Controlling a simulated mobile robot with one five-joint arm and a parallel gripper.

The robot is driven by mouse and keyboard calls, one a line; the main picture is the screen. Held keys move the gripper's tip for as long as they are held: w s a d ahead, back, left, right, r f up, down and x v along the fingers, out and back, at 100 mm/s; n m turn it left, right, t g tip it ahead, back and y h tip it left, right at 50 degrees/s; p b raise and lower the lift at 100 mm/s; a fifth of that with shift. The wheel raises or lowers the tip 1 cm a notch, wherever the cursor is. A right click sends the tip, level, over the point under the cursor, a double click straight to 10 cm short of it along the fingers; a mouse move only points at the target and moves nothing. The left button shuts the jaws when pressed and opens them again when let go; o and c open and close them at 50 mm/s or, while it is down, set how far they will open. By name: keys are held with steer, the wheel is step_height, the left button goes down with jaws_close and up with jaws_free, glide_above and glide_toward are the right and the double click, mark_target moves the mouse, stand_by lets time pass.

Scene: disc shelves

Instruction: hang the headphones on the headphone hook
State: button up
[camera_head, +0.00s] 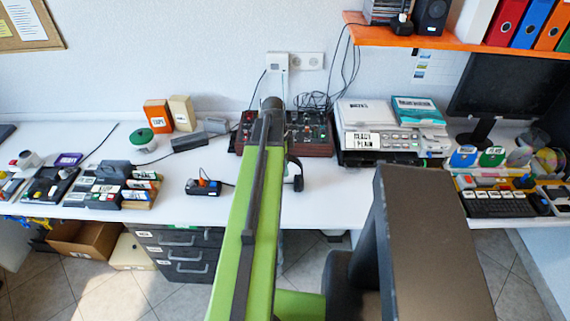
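A dark curved piece with a grey pad (295,174) shows just right of my green arm, over the white desk. It looks like part of the headphones, but my arm hides the rest, and I cannot tell whether it is held or rests on the desk. My arm reaches forward over the desk and ends in a dark round joint near the mixer. My gripper is not visible; it is hidden behind the arm. I cannot make out the headphone hook for certain.
The white desk (335,205) is clear right of my arm. A red-sided mixer (312,135) and a printer (375,140) stand behind. An orange shelf (440,40) overhangs at upper right, above a dark monitor (505,88). A dark drawer unit (180,250) stands below the desk.

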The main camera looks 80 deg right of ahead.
steer(key=shift+r, duration=0.1)
steer(key=r+p, duration=0.4)
steer(key=w+r+p, duration=0.1)
steer(key=r+p, duration=0.7)
steer(key=shift+w+a+r, duration=0.1)
steer(key=shift+w, duration=0.3)
steer(key=w+a+n, duration=0.4)
steer(key=w, duration=0.7)
steer(key=w+a+n, duration=0.4)
steer(key=w+n, duration=0.1)
steer(key=w, duration=0.6)
steer(key=w+a+n+t, duration=0.1)
steer(key=w+a+n, duration=0.9)
steer(key=w+a, duration=0.85)
steer(key=w+a+n, duration=0.2)
steer(key=a+n, duration=0.3)
steer(key=a, duration=0.6)
steer(key=w+a+n, duration=0.3)
steer(key=a+n, duration=0.2)
steer(key=a, duration=0.6)
steer(key=w+a+f+n, duration=0.1)
steer(key=w+a+n, duration=0.2)
steer(key=a, duration=0.9)
steer(key=n, duration=0.2)
steer(key=shift+w+n+t, duration=0.15)
steer(key=shift+n+t, duration=0.15)
steer(key=shift+t, duration=0.1)
